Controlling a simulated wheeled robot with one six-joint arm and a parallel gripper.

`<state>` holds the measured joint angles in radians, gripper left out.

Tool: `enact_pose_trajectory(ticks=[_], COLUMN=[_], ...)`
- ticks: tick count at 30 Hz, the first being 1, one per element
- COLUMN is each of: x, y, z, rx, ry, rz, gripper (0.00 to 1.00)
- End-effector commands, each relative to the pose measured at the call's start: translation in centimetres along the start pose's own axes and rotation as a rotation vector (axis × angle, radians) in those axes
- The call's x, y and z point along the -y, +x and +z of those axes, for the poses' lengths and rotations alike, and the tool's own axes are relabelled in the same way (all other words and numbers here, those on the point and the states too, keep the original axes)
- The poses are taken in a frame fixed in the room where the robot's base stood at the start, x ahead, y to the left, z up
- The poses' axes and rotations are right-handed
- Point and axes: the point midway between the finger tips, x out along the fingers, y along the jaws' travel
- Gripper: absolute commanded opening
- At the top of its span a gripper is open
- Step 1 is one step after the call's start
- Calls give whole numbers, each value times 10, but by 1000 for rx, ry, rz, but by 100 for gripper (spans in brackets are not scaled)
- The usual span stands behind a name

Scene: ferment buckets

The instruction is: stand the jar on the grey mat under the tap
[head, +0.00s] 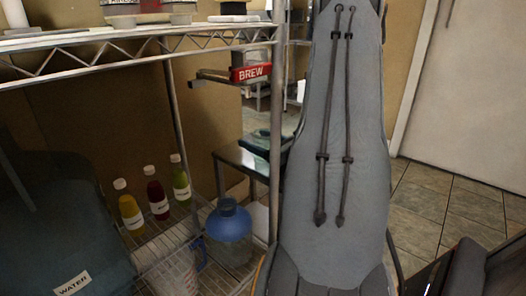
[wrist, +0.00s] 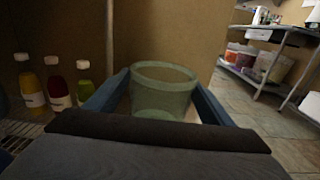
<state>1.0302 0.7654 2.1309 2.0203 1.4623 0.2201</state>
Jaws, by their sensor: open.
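A greenish, see-through jar (wrist: 162,90) stands upright in the wrist view, with its round open rim facing up. My gripper (wrist: 160,76) is open, with one blue finger on each side of the jar. The gaps look narrow, and I cannot tell whether either finger touches it. The jar's lower part and what it stands on are hidden by the gripper body. In the head view my grey arm fills the middle and hides the gripper; I cannot make out the jar there. I cannot identify the tap or the grey mat with certainty.
A red BREW sign (head: 251,73) is on a metal bracket by the shelf post. Yellow (head: 131,210), red (head: 157,198) and green (head: 181,184) bottles, a blue jug (head: 229,235) and a dark WATER container (head: 60,235) are at left.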

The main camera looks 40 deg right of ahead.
Motion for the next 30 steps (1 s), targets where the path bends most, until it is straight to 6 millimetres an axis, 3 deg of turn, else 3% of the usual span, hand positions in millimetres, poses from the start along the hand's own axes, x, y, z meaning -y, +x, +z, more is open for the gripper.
enact_pose_trajectory(ticks=[8, 18, 25, 30], x=[0, 0, 0, 0], y=[8, 8, 8, 8], z=[0, 1, 4, 27], rx=[0, 1, 1, 1], ry=[1, 0, 0, -3], rz=[-1, -1, -1, -1], gripper=[75, 22, 22, 22])
